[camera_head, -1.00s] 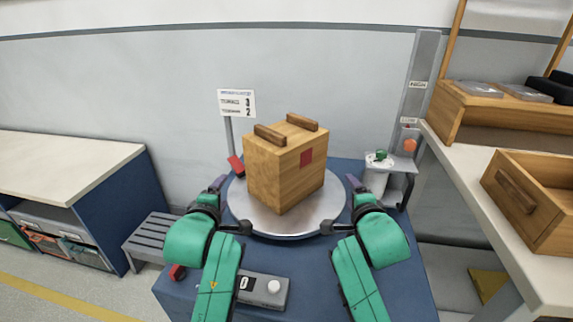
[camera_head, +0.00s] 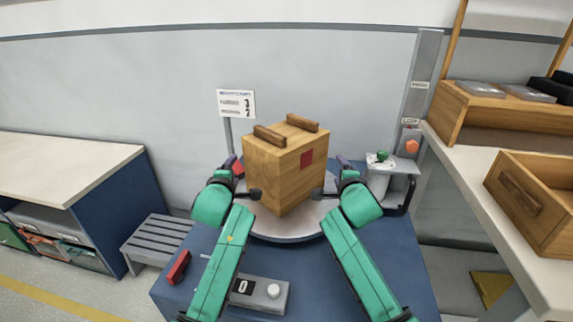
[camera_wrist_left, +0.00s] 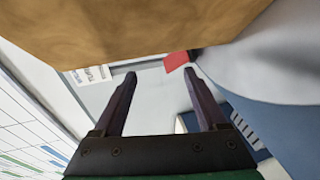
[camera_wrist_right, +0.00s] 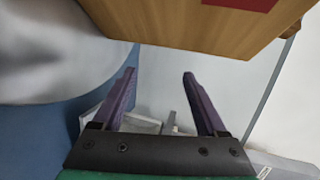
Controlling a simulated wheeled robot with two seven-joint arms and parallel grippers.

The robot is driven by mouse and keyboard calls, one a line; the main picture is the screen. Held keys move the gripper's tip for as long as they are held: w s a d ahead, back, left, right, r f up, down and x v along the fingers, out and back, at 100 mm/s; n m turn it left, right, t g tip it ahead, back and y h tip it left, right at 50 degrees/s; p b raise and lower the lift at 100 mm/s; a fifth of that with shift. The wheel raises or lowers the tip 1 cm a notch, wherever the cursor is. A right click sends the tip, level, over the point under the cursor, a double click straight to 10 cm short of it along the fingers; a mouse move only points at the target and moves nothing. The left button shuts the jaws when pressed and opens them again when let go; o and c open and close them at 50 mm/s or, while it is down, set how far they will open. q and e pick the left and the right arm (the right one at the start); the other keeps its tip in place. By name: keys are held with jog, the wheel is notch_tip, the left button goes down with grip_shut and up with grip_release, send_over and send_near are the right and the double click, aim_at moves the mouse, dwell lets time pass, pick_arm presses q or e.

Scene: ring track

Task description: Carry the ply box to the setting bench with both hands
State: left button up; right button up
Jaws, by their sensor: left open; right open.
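The ply box (camera_head: 272,178) stands upright on a round metal turntable (camera_head: 280,232). It has two dark wooden bars on top and a red square on one side face. My left gripper (camera_head: 240,170) is open beside the box's left side. In the left wrist view the box (camera_wrist_left: 140,28) fills the top, beyond the open fingers (camera_wrist_left: 160,82). My right gripper (camera_head: 342,168) is open beside the box's right side. In the right wrist view the box (camera_wrist_right: 200,22) is above the open fingers (camera_wrist_right: 158,80). Neither gripper holds anything. Which bench is the setting bench I cannot tell.
A pale-topped bench (camera_head: 60,165) stands left, with a grey slatted step (camera_head: 158,243) beside it. A scale-like device (camera_head: 258,292) sits in front of the turntable. A white canister (camera_head: 378,178) stands right. A shelf bench (camera_head: 480,200) holds an open wooden drawer (camera_head: 530,195).

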pick_arm(q)
jog(key=x, duration=0.4)
jog(key=shift+d, duration=0.15)
pick_arm(e)
jog(key=x, duration=0.4)
jog(key=shift+a, duration=0.15)
pick_arm(q)
jog(key=shift+d, duration=0.4)
pick_arm(e)
jog(key=shift+a, duration=0.4)
pick_arm(q)
jog(key=shift+s+d+r, duration=0.1)
jog(key=shift+s+d, duration=0.05)
jog(key=shift+d, duration=0.05)
pick_arm(e)
jog(key=shift+s+a+r, duration=0.1)
jog(key=shift+s+a, duration=0.05)
